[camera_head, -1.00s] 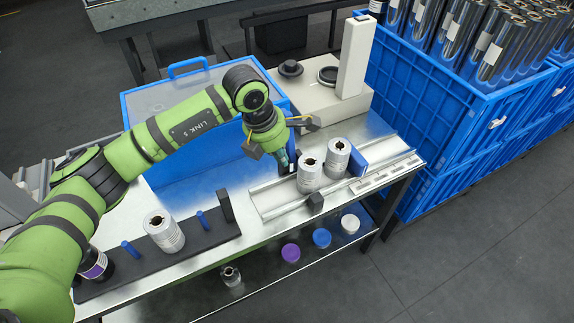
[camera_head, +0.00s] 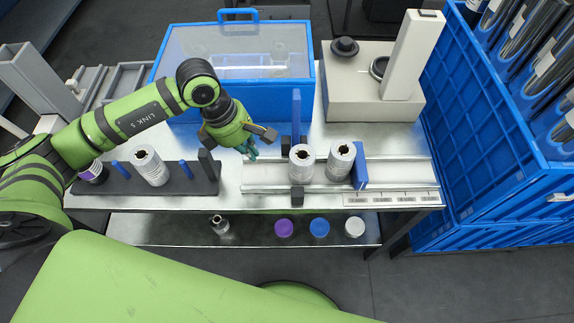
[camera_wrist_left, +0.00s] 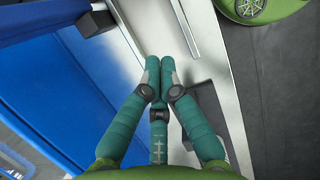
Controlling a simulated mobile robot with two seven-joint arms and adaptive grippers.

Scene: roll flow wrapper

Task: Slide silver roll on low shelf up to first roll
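Two silver rolls stand upright close together on the metal rail on the tabletop, the left one (camera_head: 302,163) and the right one (camera_head: 340,162). A blue plate (camera_head: 359,167) stands against the right roll's right side. My left gripper (camera_head: 250,152) is left of these rolls, clear of them, low near the rail's left end. In the left wrist view its teal fingers (camera_wrist_left: 160,72) are together with nothing between them. On the lower shelf (camera_head: 180,230) stand a small silver roll (camera_head: 221,226) and purple (camera_head: 284,228), blue (camera_head: 319,227) and white (camera_head: 354,226) ones. My right gripper is out of view.
A black rack (camera_head: 190,182) with another silver roll (camera_head: 151,167) and blue pegs lies at the left. A blue bin with a clear lid (camera_head: 235,68) and a beige device (camera_head: 360,100) stand behind. Blue crates (camera_head: 490,150) bound the right side.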

